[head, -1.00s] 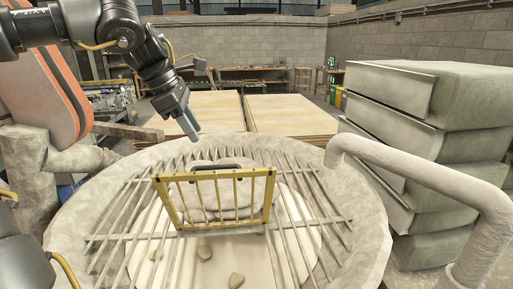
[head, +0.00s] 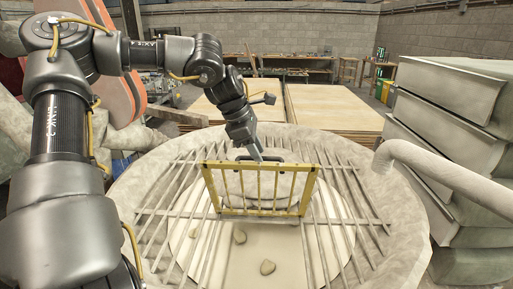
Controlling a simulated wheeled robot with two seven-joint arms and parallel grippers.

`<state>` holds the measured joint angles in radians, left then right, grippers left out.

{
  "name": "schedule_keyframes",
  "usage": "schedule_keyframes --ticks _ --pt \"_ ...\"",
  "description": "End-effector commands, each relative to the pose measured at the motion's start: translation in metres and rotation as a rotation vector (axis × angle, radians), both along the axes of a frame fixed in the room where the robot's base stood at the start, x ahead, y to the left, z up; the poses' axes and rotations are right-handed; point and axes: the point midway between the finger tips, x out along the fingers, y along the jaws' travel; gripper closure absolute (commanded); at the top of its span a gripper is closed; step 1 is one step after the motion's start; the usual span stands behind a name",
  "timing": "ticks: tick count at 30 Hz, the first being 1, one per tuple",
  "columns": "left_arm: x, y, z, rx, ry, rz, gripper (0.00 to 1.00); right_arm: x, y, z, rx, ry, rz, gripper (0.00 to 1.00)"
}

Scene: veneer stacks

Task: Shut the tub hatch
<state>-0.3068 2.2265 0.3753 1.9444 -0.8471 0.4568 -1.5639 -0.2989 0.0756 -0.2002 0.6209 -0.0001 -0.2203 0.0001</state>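The tub (head: 401,229) is a wide, round, pale vessel with a grate of parallel bars across its top. The hatch (head: 311,190) is a yellow barred frame that stands raised, close to upright, over an opening in the grate. A dark handle (head: 281,159) shows at the hatch's top edge. My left gripper (head: 257,156) points down at the far side of the hatch's top edge, beside the handle. Whether it touches the handle and how far its fingers are apart cannot be made out. My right gripper is not in view.
A thick pale pipe (head: 440,172) bends over the tub's right rim. Stacked grey-green blocks (head: 450,132) stand at the right. Pallets of veneer sheets (head: 330,110) lie behind the tub.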

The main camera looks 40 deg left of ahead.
Motion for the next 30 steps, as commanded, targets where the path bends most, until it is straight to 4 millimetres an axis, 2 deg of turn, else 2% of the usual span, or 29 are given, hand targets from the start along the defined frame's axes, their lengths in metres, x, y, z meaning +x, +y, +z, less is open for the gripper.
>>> schedule_keyframes --ticks 9,17,18,30 --pt "0.0009 -0.0002 -0.0033 0.000 -0.001 0.001 0.66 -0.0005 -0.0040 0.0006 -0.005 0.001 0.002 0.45" --pt "0.0007 -0.0001 -0.0031 0.000 -0.001 0.001 0.98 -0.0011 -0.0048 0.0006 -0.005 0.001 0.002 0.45" --pt "0.0008 -0.0002 -0.0031 0.000 -0.001 0.001 1.00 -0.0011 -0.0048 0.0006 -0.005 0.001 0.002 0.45" --pt "0.0004 0.0008 -0.0052 0.010 -0.012 0.007 1.00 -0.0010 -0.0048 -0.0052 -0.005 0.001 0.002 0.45"
